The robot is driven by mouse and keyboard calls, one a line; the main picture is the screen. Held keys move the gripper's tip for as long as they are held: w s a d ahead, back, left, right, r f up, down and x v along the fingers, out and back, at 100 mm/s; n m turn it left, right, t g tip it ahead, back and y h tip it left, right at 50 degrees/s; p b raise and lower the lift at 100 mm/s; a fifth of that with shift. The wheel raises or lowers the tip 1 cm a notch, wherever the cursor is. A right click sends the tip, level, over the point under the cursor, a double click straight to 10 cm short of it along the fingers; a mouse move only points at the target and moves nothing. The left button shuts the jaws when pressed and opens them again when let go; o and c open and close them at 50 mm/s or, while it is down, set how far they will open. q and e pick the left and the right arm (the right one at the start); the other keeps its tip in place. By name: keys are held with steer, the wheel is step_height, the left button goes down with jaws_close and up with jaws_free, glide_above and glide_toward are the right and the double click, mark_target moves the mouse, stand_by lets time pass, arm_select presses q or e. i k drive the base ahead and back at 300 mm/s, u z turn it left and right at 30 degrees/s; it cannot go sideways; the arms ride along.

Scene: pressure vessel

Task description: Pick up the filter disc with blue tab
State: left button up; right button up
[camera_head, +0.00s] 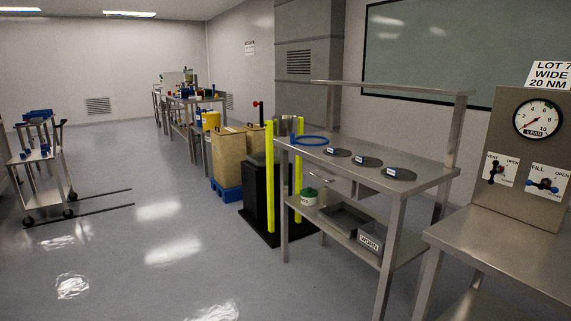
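Three dark grey discs lie flat in a row on a steel bench (420,163): a left disc (344,154), a middle disc (374,163) and a right disc (407,176). Each carries a small pale label or tab with some blue. They are too small for me to tell which one has the blue tab. Neither of my grippers shows in this view.
A gauge panel (518,151) and steel table (510,240) stand at the right. The bench's lower shelf holds a grey tray (345,217) and a bin marked WORN (371,238). Yellow posts (269,190) stand left. Floor (170,260) is open at front left.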

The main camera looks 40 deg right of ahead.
mark_target(330, 152)
steer(key=i, duration=1.95)
steer(key=z, duration=2.95)
steer(key=k, duration=0.6)
steer(key=u, duration=0.85)
